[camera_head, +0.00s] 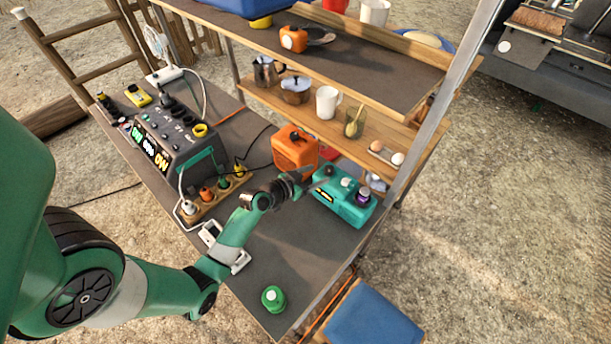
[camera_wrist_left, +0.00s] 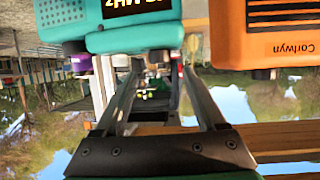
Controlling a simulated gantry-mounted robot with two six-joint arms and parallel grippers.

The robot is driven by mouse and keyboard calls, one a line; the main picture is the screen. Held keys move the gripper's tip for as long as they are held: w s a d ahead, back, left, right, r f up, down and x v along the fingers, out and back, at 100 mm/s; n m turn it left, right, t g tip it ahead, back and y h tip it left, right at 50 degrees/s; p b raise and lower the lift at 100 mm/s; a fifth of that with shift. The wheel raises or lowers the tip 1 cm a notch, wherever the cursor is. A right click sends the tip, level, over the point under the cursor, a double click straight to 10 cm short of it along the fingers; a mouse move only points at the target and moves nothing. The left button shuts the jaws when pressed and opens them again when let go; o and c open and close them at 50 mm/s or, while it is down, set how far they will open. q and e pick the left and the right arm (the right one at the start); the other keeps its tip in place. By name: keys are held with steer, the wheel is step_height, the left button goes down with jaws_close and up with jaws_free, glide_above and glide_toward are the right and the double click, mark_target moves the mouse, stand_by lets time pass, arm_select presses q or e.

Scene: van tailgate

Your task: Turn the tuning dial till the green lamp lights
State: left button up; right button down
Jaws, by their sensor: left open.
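A teal radio (camera_head: 342,200) stands near the right edge of the bench. Its top carries a dark knob (camera_head: 328,170), a pale knob (camera_head: 346,182) and a purple knob (camera_head: 363,195). I cannot tell which is the tuning dial. My left gripper (camera_head: 306,180) is open and empty, just left of the radio, near the dark knob. In the left wrist view the teal radio (camera_wrist_left: 105,30) appears inverted, with a dark "MHz" display (camera_wrist_left: 138,8) and the purple knob (camera_wrist_left: 78,62). The gripper (camera_wrist_left: 160,80) points towards it. No lit green lamp is distinguishable. My right gripper is out of view.
An orange box (camera_head: 294,152) stands close behind my gripper. A power station (camera_head: 175,138) and socket strip (camera_head: 213,195) are at the left. A green object (camera_head: 273,298) sits at the front. Shelves (camera_head: 325,75) and a metal post (camera_head: 440,105) bound the bench.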

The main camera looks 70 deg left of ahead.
arm_select(q)
steer(key=v, duration=0.5)
steer(key=shift+s+d+r+p, duration=0.15)
steer(key=shift+s+p, duration=0.2)
